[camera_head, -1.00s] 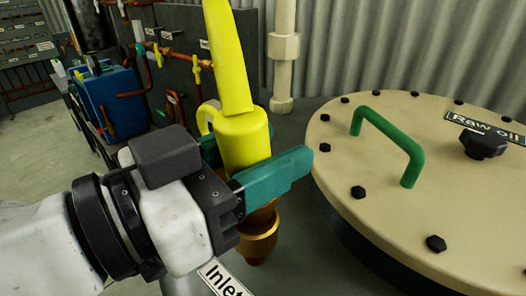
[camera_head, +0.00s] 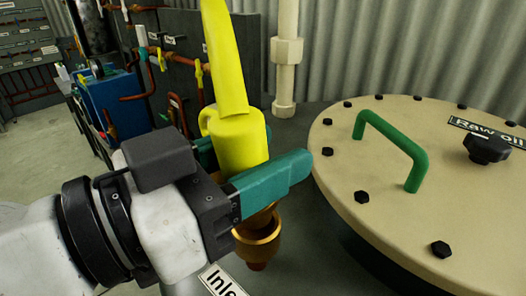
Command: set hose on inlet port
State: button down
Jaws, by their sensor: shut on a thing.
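The yellow hose (camera_head: 237,135) stands upright, its thick lower end between the teal fingers of my gripper (camera_head: 245,170). My gripper is shut on it from the left. A brass fitting (camera_head: 258,235) shows directly below the hose end, just under the front finger. The finger hides the place between hose and brass, so I cannot tell whether they touch. A white label (camera_head: 221,281), partly cut off by the bottom edge, starts with "Inle" and lies below my gripper, left of the brass fitting.
A beige round lid (camera_head: 375,200) marked "Raw oil" fills the right, with a green handle (camera_head: 395,150) and a black knob (camera_head: 486,147). A pale vertical pipe (camera_head: 285,60) stands behind. A blue box (camera_head: 110,100) and copper pipes are at the back left.

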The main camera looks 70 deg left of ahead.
jog(key=shift+f+b, duration=0.95)
dwell(1.2)
jog(key=shift+r, duration=0.35)
jog(key=shift+f+b, duration=0.9)
jog(key=shift+f, duration=0.1)
dwell(1.7)
jog(key=c, duration=0.8)
grip_release()
jog(key=shift+s, duration=0.15)
jog(key=v, duration=1)
jog(key=shift+s+b, duration=0.35)
jog(key=shift+b, duration=0.05)
jog(key=shift+d, duration=0.15)
